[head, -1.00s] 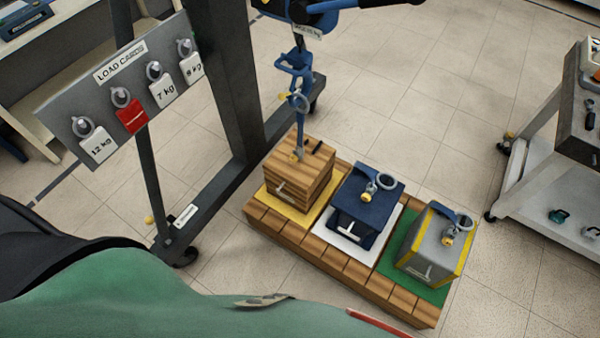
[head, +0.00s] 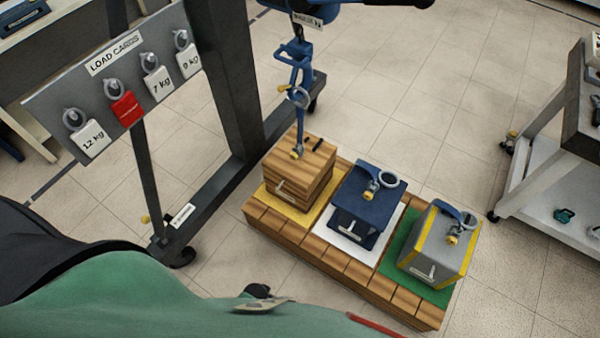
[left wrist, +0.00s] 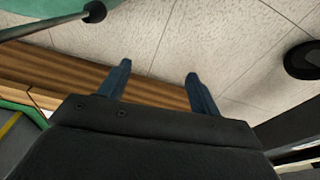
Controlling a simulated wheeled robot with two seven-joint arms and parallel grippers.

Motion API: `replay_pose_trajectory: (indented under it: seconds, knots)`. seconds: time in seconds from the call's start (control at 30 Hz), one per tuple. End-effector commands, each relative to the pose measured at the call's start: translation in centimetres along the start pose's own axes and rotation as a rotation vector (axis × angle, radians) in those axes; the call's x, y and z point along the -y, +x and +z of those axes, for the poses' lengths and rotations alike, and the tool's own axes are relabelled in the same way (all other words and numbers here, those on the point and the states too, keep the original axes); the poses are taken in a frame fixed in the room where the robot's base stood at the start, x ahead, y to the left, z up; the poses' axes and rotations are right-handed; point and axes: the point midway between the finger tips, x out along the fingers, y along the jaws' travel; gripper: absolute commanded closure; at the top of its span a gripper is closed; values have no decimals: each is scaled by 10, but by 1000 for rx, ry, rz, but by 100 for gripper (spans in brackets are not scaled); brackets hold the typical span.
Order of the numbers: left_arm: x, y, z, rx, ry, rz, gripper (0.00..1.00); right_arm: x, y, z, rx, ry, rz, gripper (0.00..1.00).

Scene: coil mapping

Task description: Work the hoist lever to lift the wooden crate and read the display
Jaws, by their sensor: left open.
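The wooden crate (head: 301,172) sits on a yellow square at the left end of a slatted pallet (head: 330,262). A blue hoist hook (head: 299,97) hangs down to the crate's top, where a shackle with a yellow pin joins it. The hoist body (head: 318,12) is cut off at the top edge. A dark bar, possibly its lever (head: 400,3), sticks out to the right. The display is too small to read. My left gripper (left wrist: 158,76) is open and empty in the left wrist view, with the pallet edge and floor beyond its fingers. No gripper shows in the head view.
A blue crate (head: 366,200) and a grey crate with yellow edges (head: 438,243) stand on the pallet. A board with load cards (head: 118,90) hangs by the dark hoist frame (head: 218,80). A cart (head: 560,190) stands at right. Floor between is clear.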

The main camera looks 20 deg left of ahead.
Motion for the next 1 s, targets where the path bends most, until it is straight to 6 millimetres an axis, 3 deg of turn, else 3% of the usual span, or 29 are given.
replay_pose_trajectory:
  seconds: [0.6, 1.0]
  knots:
    - [-15, -54, -29, 31, -15, 23, 36, -2, 31, -4, 1, 0, 1, 100]
    - [-15, -54, -29, 32, -15, 23, 36, -3, 33, -4, 0, 0, 1, 100]
